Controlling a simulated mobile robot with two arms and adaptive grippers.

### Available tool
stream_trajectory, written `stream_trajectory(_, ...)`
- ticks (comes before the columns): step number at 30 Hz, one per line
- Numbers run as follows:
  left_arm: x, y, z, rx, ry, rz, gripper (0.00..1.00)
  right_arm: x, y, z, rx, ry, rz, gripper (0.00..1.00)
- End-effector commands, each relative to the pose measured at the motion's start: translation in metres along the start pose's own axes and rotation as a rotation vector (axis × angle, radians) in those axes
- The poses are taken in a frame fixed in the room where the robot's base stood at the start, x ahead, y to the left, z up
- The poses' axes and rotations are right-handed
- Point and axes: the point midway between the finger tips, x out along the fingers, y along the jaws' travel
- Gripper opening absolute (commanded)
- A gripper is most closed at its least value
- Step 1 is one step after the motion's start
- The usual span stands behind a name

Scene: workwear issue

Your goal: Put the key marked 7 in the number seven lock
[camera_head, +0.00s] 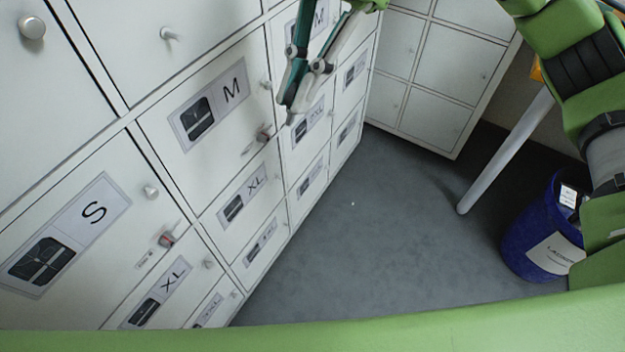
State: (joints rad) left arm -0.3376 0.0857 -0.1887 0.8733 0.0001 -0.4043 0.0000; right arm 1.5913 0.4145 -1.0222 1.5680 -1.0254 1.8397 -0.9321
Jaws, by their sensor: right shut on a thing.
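My right gripper (291,110) hangs at the top middle, in front of the white locker doors, near the border between the M door and the 2XL door. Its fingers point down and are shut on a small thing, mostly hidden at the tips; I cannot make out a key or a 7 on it. Small locks with a reddish part show on the M door (263,135) and on the S door (166,240). No number is readable on any lock, so I cannot tell which is number seven. My left gripper is not in view.
The locker wall with size labels, such as the S label (68,235), fills the left, with round knobs (33,27) sticking out. More lockers (432,85) stand at the back. A blue laundry bin (525,240) and a pale table leg (507,150) stand right. The grey floor (370,240) between is clear.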

Motion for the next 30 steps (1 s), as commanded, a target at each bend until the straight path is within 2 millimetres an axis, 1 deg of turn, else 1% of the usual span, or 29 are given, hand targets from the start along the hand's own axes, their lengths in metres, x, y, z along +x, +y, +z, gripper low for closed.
stream_trajectory(1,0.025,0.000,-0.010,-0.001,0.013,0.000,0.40,0.040,-0.019,-0.012,0.037,-0.111,-0.014,0.00)
stream_trajectory(3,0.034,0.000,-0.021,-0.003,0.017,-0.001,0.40,0.061,-0.042,-0.018,0.101,-0.250,-0.069,0.00)
stream_trajectory(6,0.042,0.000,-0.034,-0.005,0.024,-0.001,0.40,0.082,-0.067,-0.032,0.197,-0.420,-0.177,0.00)
stream_trajectory(8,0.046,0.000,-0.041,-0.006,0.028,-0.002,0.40,0.092,-0.078,-0.043,0.250,-0.505,-0.249,0.00)
stream_trajectory(11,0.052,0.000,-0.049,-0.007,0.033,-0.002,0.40,0.107,-0.094,-0.066,0.328,-0.624,-0.376,0.00)
stream_trajectory(12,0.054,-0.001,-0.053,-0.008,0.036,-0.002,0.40,0.113,-0.100,-0.077,0.356,-0.664,-0.429,0.00)
stream_trajectory(14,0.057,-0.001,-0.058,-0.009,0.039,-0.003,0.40,0.122,-0.107,-0.093,0.394,-0.719,-0.508,0.00)
stream_trajectory(17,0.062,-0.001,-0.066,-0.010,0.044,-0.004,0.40,0.137,-0.116,-0.125,0.451,-0.795,-0.640,0.00)
stream_trajectory(18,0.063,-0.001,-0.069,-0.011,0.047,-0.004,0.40,0.144,-0.119,-0.138,0.470,-0.820,-0.693,0.00)
stream_trajectory(20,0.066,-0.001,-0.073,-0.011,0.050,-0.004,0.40,0.154,-0.122,-0.159,0.496,-0.855,-0.772,0.00)
stream_trajectory(21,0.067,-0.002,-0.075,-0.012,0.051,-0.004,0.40,0.162,-0.123,-0.173,0.513,-0.875,-0.825,0.00)
stream_trajectory(23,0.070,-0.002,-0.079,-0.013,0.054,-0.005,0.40,0.174,-0.124,-0.196,0.536,-0.903,-0.904,0.00)
stream_trajectory(24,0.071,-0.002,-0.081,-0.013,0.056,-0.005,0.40,0.182,-0.124,-0.212,0.549,-0.916,-0.955,0.00)
stream_trajectory(25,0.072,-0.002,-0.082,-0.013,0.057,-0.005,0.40,0.188,-0.124,-0.223,0.559,-0.927,-0.994,0.00)
stream_trajectory(27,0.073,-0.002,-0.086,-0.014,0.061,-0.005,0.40,0.203,-0.121,-0.249,0.579,-0.946,-1.077,0.00)
stream_trajectory(30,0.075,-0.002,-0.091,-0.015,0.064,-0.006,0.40,0.223,-0.115,-0.283,0.600,-0.962,-1.181,0.00)
